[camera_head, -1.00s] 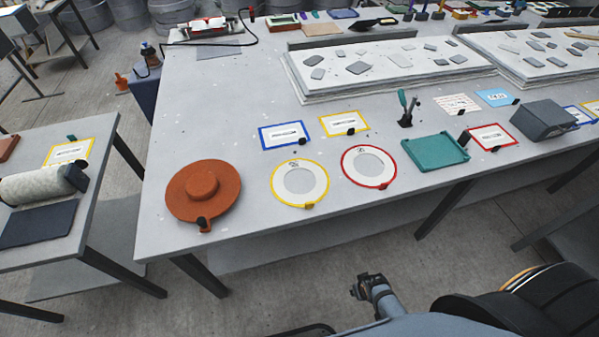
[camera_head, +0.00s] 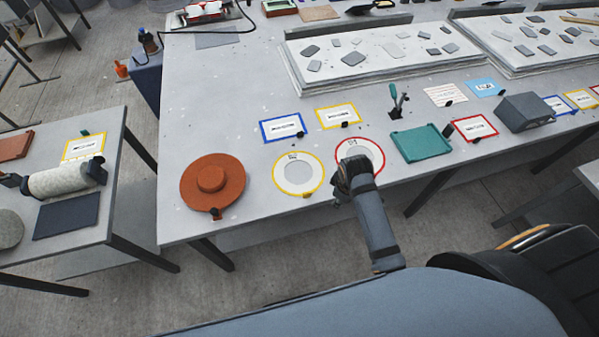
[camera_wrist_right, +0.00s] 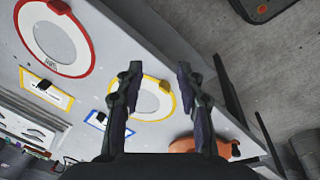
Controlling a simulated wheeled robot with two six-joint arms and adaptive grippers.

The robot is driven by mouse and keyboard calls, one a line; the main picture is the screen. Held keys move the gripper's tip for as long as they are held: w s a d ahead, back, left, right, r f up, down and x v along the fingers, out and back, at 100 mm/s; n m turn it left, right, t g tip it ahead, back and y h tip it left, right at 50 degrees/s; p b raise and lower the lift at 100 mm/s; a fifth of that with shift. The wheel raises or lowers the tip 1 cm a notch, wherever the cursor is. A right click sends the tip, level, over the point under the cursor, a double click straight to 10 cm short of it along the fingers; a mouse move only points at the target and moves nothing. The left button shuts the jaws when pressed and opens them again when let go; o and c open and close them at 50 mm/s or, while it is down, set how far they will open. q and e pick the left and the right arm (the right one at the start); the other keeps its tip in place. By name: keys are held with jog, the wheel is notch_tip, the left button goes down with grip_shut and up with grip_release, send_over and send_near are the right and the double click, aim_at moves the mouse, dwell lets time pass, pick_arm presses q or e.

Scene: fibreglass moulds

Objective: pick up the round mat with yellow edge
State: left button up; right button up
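The round mat with yellow edge (camera_head: 279,174) lies flat near the table's front edge, with a white band and a grey centre. It also shows in the right wrist view (camera_wrist_right: 152,101), partly behind the fingers. My right gripper (camera_head: 348,170) is in front of a round mat with a red edge (camera_head: 350,149), hiding part of it, to the right of the yellow-edged mat. In the right wrist view my right gripper (camera_wrist_right: 160,70) is open and empty, its fingers spread across the view of the yellow-edged mat. My left gripper is not in view.
An orange round mould (camera_head: 213,182) lies left of the mat. A blue-edged card (camera_head: 283,128) and a yellow-edged card (camera_head: 339,116) lie behind. A teal tray (camera_head: 422,144) is to the right. A white slab (camera_head: 300,75) with grey pieces stands farther back.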

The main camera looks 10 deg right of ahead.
jog(key=w+a+f+n+g, duration=0.2)
jog(key=w+a+n, duration=0.5)
jog(key=w+n, duration=0.3)
send_over(307, 193)
jog(key=shift+y, duration=0.3)
jog(key=f, duration=0.4)
jog(key=shift+s+d+f, duration=0.15)
jog(key=shift+s+d, duration=0.05)
jog(key=shift+s, duration=0.05)
jog(key=shift+w+a+f, duration=0.1)
jog(key=shift+w+f, duration=0.05)
jog(key=shift+f, duration=0.55)
jog(key=f+b, duration=0.4)
jog(key=b, duration=0.1)
jog(key=shift+w+a+f, duration=0.1)
jog(key=shift+w+f, duration=0.15)
jog(key=shift+f, duration=0.1)
jog(key=shift+r, duration=0.2)
jog(key=shift+c, duration=0.4)
grip_shut()
